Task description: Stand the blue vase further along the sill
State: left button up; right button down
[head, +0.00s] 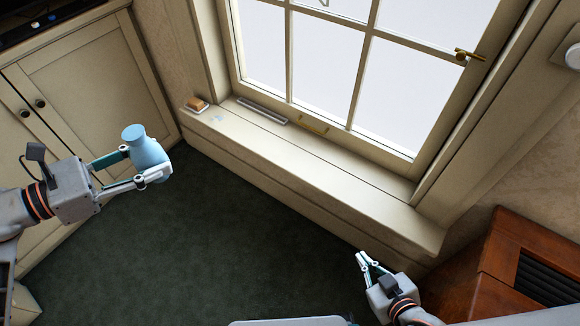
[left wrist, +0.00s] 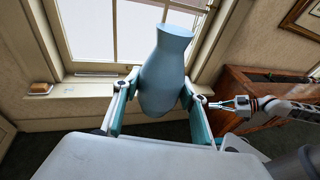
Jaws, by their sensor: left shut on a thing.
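The blue vase (head: 147,150) is held in the air between the fingers of my left gripper (head: 147,166), over the dark floor and left of the sill. It is close to upright, and the fingers are shut on its body. In the left wrist view the vase (left wrist: 165,70) fills the space between the fingers (left wrist: 150,108), its flat top toward the window. The pale window sill (head: 340,180) runs from upper left to lower right below the window, apart from the vase. My right gripper (head: 362,256) is empty near the sill's right end, its fingertips close together.
A brown block on a white dish (head: 197,106) sits at the sill's left end. A grey bar (head: 262,111) and a yellowish strip (head: 313,126) lie along the window side. The sill's right half is bare. Cabinets (head: 90,75) stand left, a wooden cabinet (head: 510,250) right.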

aim_at(271, 146)
jog(key=k+z, duration=0.55)
jog(key=j+z, duration=0.4)
jog(key=z, duration=0.25)
jog(key=k+j, duration=0.1)
jog(key=j, duration=0.25)
jog(key=k+j, duration=0.1)
jog(key=j, duration=0.3)
jog(key=k+j, duration=0.1)
jog(key=j, duration=0.25)
jog(key=k+j, duration=0.1)
jog(key=j, duration=0.3)
